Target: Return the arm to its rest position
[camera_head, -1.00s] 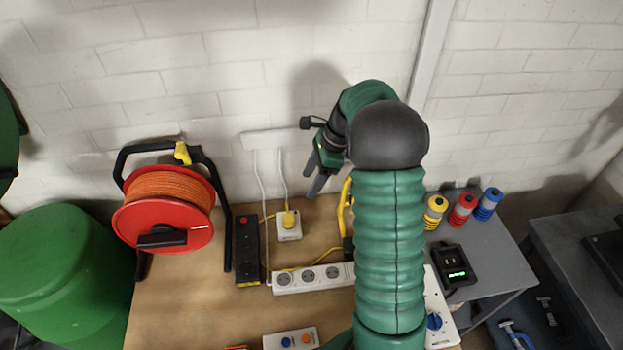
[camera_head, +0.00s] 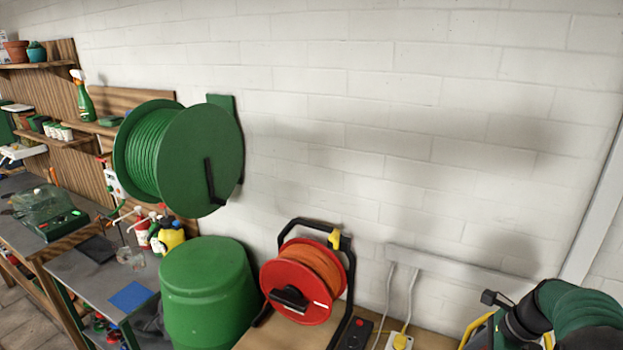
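My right arm, green with a black wrist, shows in the bottom right corner of the head view. Its gripper (camera_head: 500,328) is at the lower edge, beside a yellow curved handle-like part (camera_head: 471,328). The fingertips are cut off or hidden, so I cannot tell whether it is open or shut. No held object shows. My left arm and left gripper are not in view.
A red cable reel with orange cable (camera_head: 312,268) stands on the wooden bench beside a green barrel (camera_head: 208,292). A green hose reel (camera_head: 190,160) is on the wall. A power strip (camera_head: 356,334) and plug (camera_head: 401,341) sit left of my arm. Cluttered shelves are further left.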

